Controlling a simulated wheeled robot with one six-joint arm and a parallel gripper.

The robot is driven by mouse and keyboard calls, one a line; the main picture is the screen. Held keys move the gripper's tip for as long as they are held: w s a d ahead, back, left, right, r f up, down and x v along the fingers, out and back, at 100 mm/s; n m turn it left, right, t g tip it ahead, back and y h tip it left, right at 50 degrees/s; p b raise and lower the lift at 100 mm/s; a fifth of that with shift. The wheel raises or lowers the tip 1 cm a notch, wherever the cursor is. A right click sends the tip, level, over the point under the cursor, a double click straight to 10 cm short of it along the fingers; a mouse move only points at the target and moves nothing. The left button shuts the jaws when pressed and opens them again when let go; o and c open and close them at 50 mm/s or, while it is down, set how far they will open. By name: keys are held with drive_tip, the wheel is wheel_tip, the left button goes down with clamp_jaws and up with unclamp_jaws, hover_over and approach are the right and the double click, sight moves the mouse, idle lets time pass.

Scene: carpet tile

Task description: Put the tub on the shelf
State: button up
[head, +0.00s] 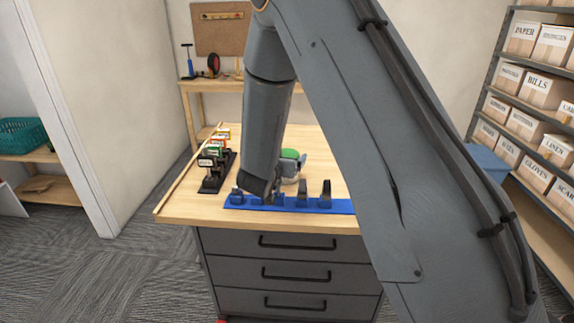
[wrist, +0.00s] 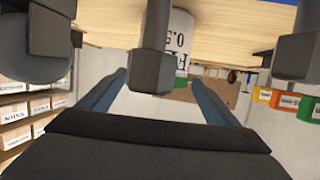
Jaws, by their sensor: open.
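The tub shows in the head view as a green top (head: 291,153) on the bench, behind the blue rail and partly hidden by my arm. In the wrist view, which looks upside down, its white lettered side (wrist: 181,42) is ahead, between and beyond my fingers. My gripper (wrist: 160,78) is open and empty, with a finger at each side. A grey upright of the rail stands in front of the tub there and covers part of it. In the head view my gripper is mostly hidden by my arm. Shelving with labelled boxes (head: 541,91) stands at the right; which shelf is meant is unclear.
The blue rail (head: 340,206) with several grey uprights runs along the bench's front edge (head: 180,218), close to my wrist. A black stand with small coloured boxes (head: 212,170) is at the left. A low shelf at far left holds a green basket (head: 22,135).

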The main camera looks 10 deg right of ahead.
drive_tip(key=shift+w, duration=0.1)
drive_tip(key=c, duration=2.1)
drive_tip(key=shift+r, duration=0.2)
